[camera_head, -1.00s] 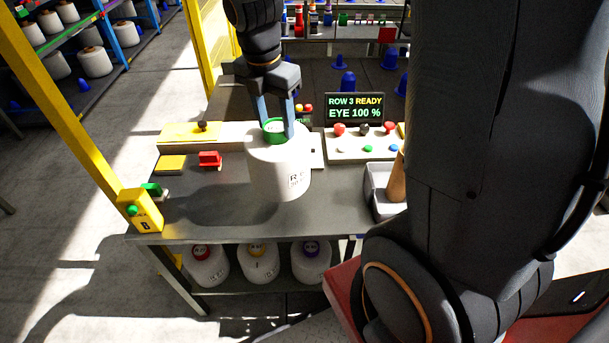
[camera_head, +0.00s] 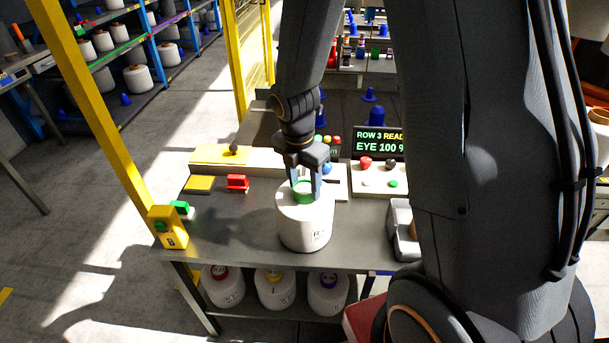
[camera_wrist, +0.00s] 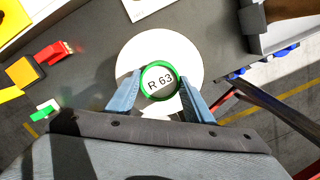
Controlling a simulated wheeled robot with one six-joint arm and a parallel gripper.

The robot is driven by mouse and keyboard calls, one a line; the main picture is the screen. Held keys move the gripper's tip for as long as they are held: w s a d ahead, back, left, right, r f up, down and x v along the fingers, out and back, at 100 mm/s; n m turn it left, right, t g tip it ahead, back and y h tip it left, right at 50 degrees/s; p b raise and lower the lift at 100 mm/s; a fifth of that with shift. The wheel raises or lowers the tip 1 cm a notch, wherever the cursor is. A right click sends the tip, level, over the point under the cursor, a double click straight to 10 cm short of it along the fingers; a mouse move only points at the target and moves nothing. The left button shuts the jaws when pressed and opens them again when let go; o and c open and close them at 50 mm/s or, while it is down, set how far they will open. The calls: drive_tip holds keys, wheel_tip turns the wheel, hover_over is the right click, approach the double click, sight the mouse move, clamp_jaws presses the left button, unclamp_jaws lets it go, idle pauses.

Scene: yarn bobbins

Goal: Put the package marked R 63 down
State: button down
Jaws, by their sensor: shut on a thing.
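The package marked R 63 (camera_head: 305,222) is a white yarn bobbin with a green ring at its top. My gripper (camera_head: 305,186) is shut on it from above, with a finger on each side of the green top.
A red block (camera_head: 237,183) and a yellow box (camera_head: 168,228) are to the left. A grey bin (camera_head: 402,228) stands close on the right. Several bobbins (camera_head: 275,288) sit on the shelf below.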

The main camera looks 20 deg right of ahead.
drive_tip(key=shift+f, duration=0.15)
drive_tip(key=c, duration=0.9)
unclamp_jaws()
wheel_tip(320, 180, up, 12)
drive_tip(key=a+b, duration=0.1)
drive_tip(key=b, duration=0.1)
drive_tip(key=s+f+m, duration=0.1)
drive_tip(key=s+m, duration=0.2)
drive_tip(key=m, duration=0.5)
drive_tip(key=s+d+f+m, duration=0.1)
drive_tip(key=s+m, duration=0.3)
drive_tip(key=m, duration=0.4)
drive_tip(key=s+f+m+y, duration=0.1)
drive_tip(key=s+f+m, duration=0.2)
drive_tip(key=m, duration=0.5)
drive_tip(key=shift+s+d+m+t, duration=0.15)
drive_tip(key=shift+d+m+t, duration=0.1)
drive_tip(key=shift+m+t, duration=0.15)
drive_tip(key=shift+f+b, duration=0.6)
drive_tip(key=shift+b, duration=0.05)
